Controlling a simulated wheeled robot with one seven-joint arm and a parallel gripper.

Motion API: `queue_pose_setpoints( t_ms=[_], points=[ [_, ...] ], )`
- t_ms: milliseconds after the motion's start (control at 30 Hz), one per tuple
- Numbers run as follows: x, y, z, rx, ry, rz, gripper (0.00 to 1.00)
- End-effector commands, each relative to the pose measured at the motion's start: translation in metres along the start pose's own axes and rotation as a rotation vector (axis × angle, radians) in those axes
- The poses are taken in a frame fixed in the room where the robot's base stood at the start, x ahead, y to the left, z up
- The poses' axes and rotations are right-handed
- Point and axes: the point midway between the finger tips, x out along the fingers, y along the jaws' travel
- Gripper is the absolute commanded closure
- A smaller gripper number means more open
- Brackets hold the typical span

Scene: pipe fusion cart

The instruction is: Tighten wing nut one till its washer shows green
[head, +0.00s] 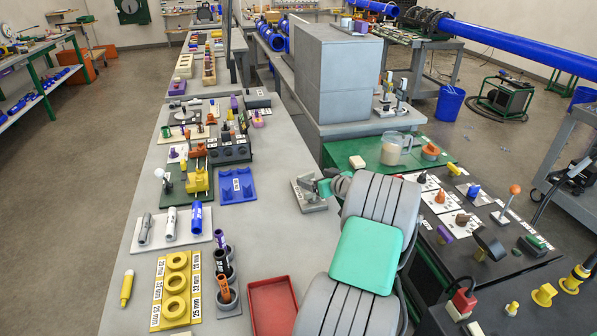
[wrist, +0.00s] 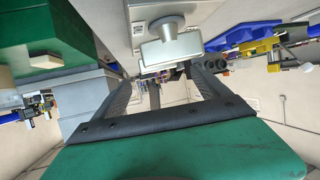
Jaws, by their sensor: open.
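In the head view, my gripper (head: 322,187) is low over a small grey plate (head: 315,206) on the long grey bench. A small grey metal fitting (head: 305,184) stands on that plate, partly behind the fingers. In the wrist view my gripper (wrist: 160,70) is open, with its two dark fingers spread. A pale metal block with a round disc (wrist: 170,48) shows beyond and between the fingertips. It looks like the wing nut, but I cannot tell its number or whether the fingers touch it. No green shows on the disc.
A blue tray (head: 238,196) and a yellow block (head: 198,182) stand left of the plate. A red tray (head: 273,312) is nearer. A green board (head: 349,151) and a dark panel with several knobs lie right, beyond my arm.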

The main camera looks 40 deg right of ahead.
Motion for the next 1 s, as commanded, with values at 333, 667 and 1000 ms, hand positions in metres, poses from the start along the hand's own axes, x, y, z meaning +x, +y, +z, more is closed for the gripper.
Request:
queue_pose_setpoints(
  t_ms=[333,667,1000],
  points=[
    [0.058,0.002,0.001,0.002,-0.002,0.002,0.15],
    [0.074,0.001,0.001,0.002,-0.001,0.003,0.15],
    [0.074,0.0,0.001,0.001,-0.001,0.001,0.37]
  ],
)
